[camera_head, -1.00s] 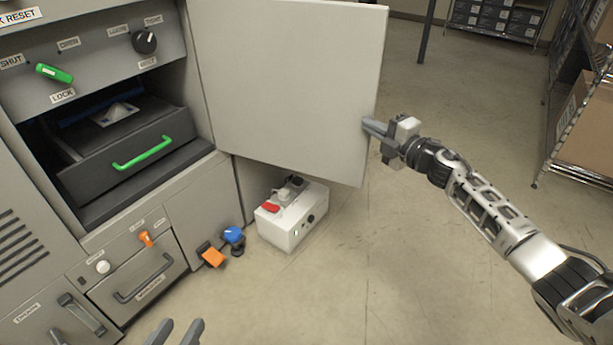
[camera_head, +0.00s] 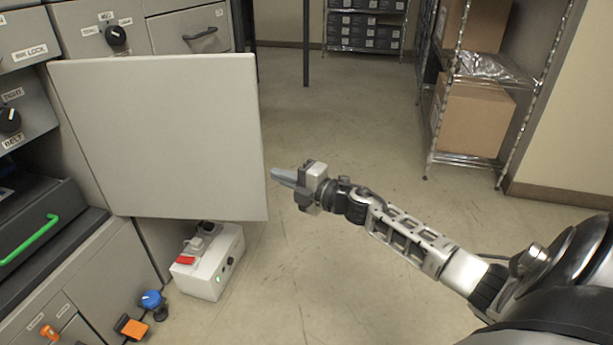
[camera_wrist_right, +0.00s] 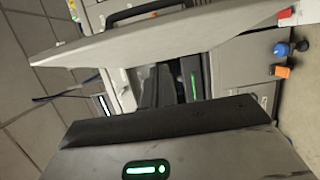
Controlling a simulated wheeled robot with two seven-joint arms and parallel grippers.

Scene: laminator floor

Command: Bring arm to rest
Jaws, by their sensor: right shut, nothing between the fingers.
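My right arm reaches in from the lower right of the head view. Its gripper (camera_head: 284,177) is shut and empty, just right of the free edge of the open grey door panel (camera_head: 165,135); I cannot tell whether the tips touch it. The door also shows in the right wrist view (camera_wrist_right: 170,38), lying across the upper part. My left gripper is not in the head view now.
The machine's drawer with a green handle (camera_head: 30,240) is at left. A white box with a red switch (camera_head: 208,265) stands on the floor below the door. A wire shelf with cardboard boxes (camera_head: 470,115) is at right. Floor between is clear.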

